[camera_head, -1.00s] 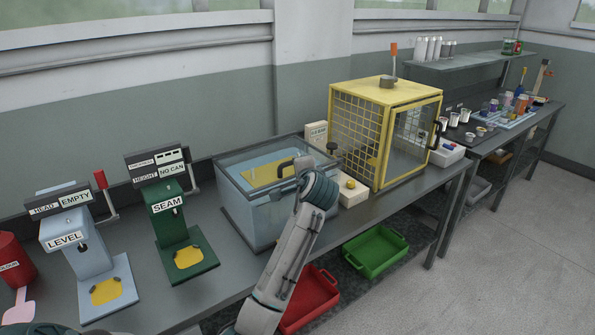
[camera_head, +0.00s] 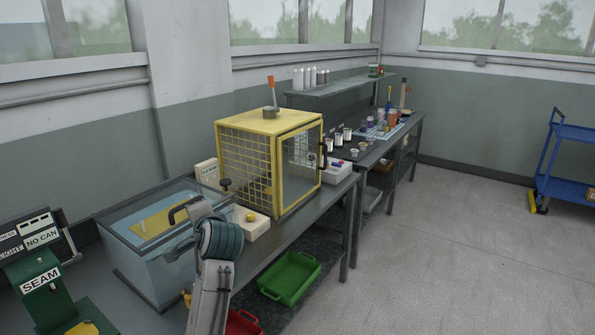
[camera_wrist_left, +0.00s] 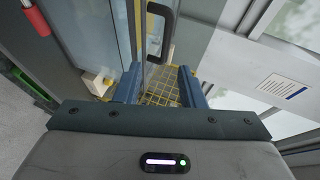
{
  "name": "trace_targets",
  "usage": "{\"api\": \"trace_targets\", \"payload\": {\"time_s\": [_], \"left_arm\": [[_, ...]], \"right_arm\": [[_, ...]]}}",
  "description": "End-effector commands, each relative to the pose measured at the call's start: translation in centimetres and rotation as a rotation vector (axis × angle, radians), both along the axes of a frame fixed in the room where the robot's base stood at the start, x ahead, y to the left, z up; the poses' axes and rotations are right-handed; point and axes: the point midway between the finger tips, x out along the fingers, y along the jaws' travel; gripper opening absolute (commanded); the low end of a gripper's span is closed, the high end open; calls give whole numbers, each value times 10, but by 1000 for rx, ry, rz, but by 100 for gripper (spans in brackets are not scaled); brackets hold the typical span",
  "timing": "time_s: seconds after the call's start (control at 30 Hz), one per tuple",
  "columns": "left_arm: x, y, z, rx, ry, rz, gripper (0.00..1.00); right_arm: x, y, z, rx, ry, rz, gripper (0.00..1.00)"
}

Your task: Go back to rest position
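In the left wrist view, my left gripper (camera_wrist_left: 159,76) has its two blue fingers apart, with no object held between them. Yellow mesh and clear panels show beyond the fingers, and a dark handle (camera_wrist_left: 160,32) is just above them. In the head view, one of my arms (camera_head: 215,262) rises from the bottom in front of the right end of the glass-sided tank (camera_head: 150,262). No fingers show on it, and I cannot tell which arm it is. My right gripper is not visible.
A yellow mesh cage (camera_head: 247,165) stands on the bench beside the tank, its black-handled door facing right. The green SEAM machine (camera_head: 42,282) is at left. Green (camera_head: 290,278) and red (camera_head: 243,323) crates sit below. A blue cart (camera_head: 570,160) stands far right. The floor (camera_head: 450,250) is clear.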

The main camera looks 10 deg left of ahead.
Motion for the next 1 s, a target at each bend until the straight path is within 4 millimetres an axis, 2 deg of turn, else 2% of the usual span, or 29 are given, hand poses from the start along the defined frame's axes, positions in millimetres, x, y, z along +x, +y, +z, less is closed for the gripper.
{"api": "trace_targets", "payload": {"time_s": [0.07, 0.13, 0.27, 0.4, 0.47, 0.6, 0.7, 0.8, 1.0], "left_arm": [[-6, -1, -13, -23, 6, -2, 36], [-16, -2, -34, -67, 13, -6, 36], [-53, -10, -94, -210, 33, -6, 36], [-108, -21, -159, -395, 66, 12, 36], [-133, -27, -182, -475, 83, 26, 36], [-198, -42, -229, -653, 133, 77, 36], [-245, -54, -253, -771, 172, 125, 36], [-282, -64, -267, -861, 206, 170, 36], [-336, -79, -282, -984, 261, 246, 36]], "right_arm": [[-1, 3, 0, 3, 1, -1, 36], [-1, 3, -1, 4, 1, -1, 36], [-1, 3, -1, 3, 1, -1, 36], [-1, 2, 0, 2, 1, -1, 36], [-1, 1, 0, 1, 1, -1, 36], [-1, -1, 0, -1, 1, 0, 36], [-1, -3, 0, -3, 1, 1, 36], [-1, -5, 0, -5, 1, 1, 36], [0, -6, 0, -6, 1, 2, 36]]}}
